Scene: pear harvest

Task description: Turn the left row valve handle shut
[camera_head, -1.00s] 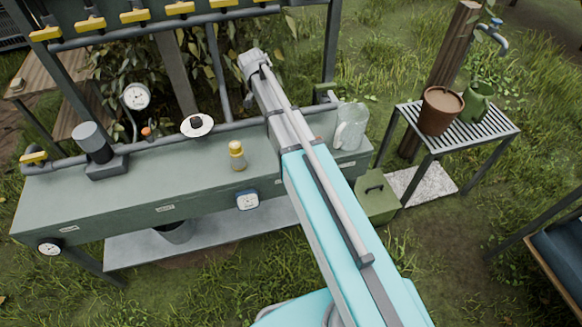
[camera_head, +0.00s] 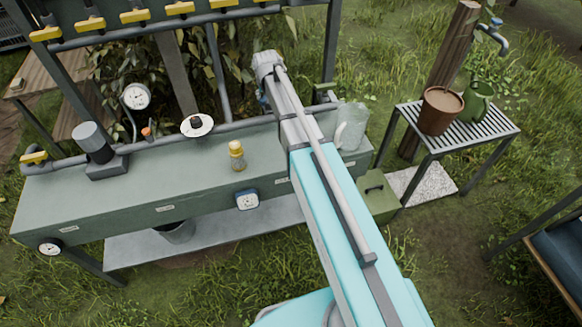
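Several yellow valve handles sit in a row on the upper pipe; the leftmost one (camera_head: 45,34) lies crosswise at the top left. Another yellow handle (camera_head: 33,157) is on the lower pipe (camera_head: 70,163) at the bench's left end. I cannot tell from the picture which is the left row valve. My arm reaches up from the bottom over the bench's right part. Its far end is near the lower pipe, well right of both these handles. My gripper is hidden behind my arm, so its fingers do not show.
The green bench (camera_head: 200,175) carries a dark cylinder on a block (camera_head: 95,145), a yellow-capped bottle (camera_head: 237,155) and a clear jug (camera_head: 351,127). Gauges (camera_head: 136,96) and a white disc (camera_head: 197,125) stand along the pipe. A slatted table (camera_head: 480,128) with pots is at right.

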